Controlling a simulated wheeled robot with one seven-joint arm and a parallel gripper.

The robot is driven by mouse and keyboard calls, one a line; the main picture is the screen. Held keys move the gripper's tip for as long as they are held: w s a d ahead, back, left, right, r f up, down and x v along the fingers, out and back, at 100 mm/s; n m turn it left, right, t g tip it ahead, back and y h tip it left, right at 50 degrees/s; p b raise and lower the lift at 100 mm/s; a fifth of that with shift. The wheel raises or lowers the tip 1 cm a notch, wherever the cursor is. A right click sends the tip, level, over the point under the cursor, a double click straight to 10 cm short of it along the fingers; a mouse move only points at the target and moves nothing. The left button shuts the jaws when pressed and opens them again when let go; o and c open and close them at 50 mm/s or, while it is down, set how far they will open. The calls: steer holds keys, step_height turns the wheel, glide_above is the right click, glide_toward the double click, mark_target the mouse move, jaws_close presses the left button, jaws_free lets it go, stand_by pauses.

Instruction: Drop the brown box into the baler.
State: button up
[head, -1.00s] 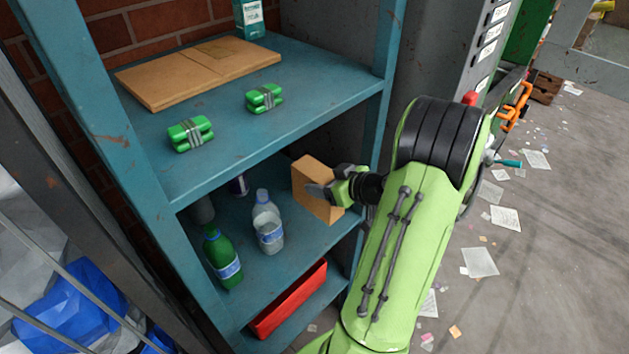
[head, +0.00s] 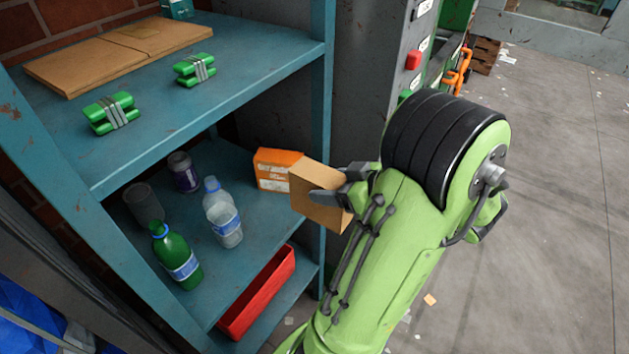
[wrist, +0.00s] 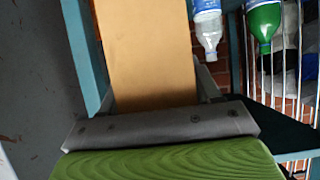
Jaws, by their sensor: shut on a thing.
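The brown box (head: 322,206) is a plain cardboard block. My gripper (head: 336,194) is shut on it and holds it in front of the right side of the blue shelf unit, clear of the shelf boards as far as I can tell. In the wrist view the box (wrist: 150,55) fills the upper middle, beyond the grey jaw (wrist: 160,126). I cannot make out the baler for certain; a grey and green machine (head: 398,50) with a red button stands behind my arm, partly hidden by it.
On the middle shelf are an orange box (head: 272,170), a clear bottle (head: 224,222), a green bottle (head: 175,258) and cans. Green bundles (head: 112,112) and flat cardboard (head: 110,58) lie on the top shelf. A red tray (head: 258,292) is below. The floor (head: 540,200) at right is open.

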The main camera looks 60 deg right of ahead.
steer(key=s+p, duration=0.2)
steer(key=s, duration=0.9)
steer(key=shift+s+d+p, duration=0.15)
steer(key=shift+s+p, duration=0.15)
